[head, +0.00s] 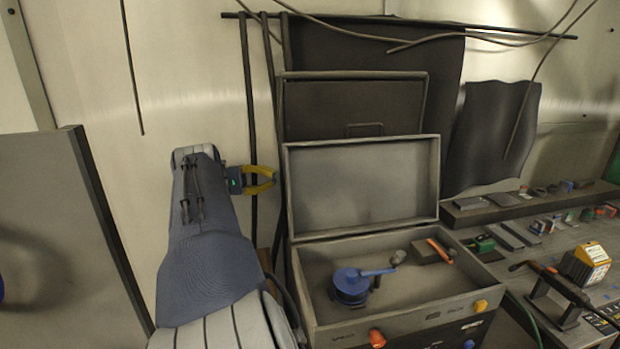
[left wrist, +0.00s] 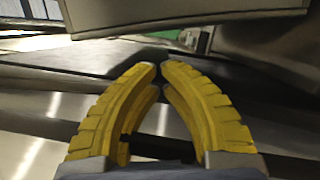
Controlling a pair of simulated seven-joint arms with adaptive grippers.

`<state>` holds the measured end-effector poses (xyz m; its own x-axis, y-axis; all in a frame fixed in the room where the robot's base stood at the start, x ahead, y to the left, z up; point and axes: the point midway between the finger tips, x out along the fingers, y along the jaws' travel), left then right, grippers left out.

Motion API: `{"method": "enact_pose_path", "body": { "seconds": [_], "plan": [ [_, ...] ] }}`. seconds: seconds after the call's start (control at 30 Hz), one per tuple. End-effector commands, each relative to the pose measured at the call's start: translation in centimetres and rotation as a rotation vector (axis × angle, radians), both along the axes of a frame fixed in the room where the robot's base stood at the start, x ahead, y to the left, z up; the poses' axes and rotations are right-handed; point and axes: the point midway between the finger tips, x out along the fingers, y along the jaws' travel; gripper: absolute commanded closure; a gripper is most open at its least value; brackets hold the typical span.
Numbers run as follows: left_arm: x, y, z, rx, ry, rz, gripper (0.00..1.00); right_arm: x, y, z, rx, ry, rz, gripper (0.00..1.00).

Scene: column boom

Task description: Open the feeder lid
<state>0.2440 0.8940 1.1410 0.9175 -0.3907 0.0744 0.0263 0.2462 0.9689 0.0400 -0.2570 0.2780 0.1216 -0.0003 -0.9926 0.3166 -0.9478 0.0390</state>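The feeder, a grey open-topped box (head: 400,287), stands right of centre in the head view. Its lid (head: 362,187) stands up at the back edge, leaning back, so the inside is exposed. My left gripper (head: 273,179) has yellow fingers and is just left of the lid's left edge, apparently clear of it. In the left wrist view its fingertips (left wrist: 160,69) nearly meet, with a thin gap and nothing held between them. A grey panel edge (left wrist: 180,20) crosses the top of that view. My right gripper is not in view.
Inside the box are a blue reel-like object (head: 350,287) and an orange-handled tool (head: 439,251). A dark panel with a handle (head: 350,100) rises behind the lid. At right, a bench holds small parts and a yellow device (head: 585,264). Cables hang above.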

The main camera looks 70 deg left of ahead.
Motion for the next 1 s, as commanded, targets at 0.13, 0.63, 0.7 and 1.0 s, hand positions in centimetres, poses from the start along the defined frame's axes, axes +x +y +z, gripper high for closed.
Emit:
{"method": "enact_pose_path", "body": {
  "seconds": [0.13, 0.63, 0.7, 1.0],
  "plan": [
    [0.1, -0.1, 0.1, -0.01, 0.019, 0.001, 1.0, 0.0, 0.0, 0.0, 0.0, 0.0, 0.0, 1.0],
    [5.5, -2.4, 0.5, -0.011, 0.015, 0.0, 1.0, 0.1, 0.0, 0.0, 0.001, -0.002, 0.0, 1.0],
    [6.3, -2.7, 0.6, -0.01, 0.014, 0.001, 1.0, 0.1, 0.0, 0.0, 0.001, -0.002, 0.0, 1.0],
    [8.5, -3.7, 0.6, -0.011, 0.016, 0.0, 1.0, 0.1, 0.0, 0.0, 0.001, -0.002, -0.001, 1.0]
  ]
}}
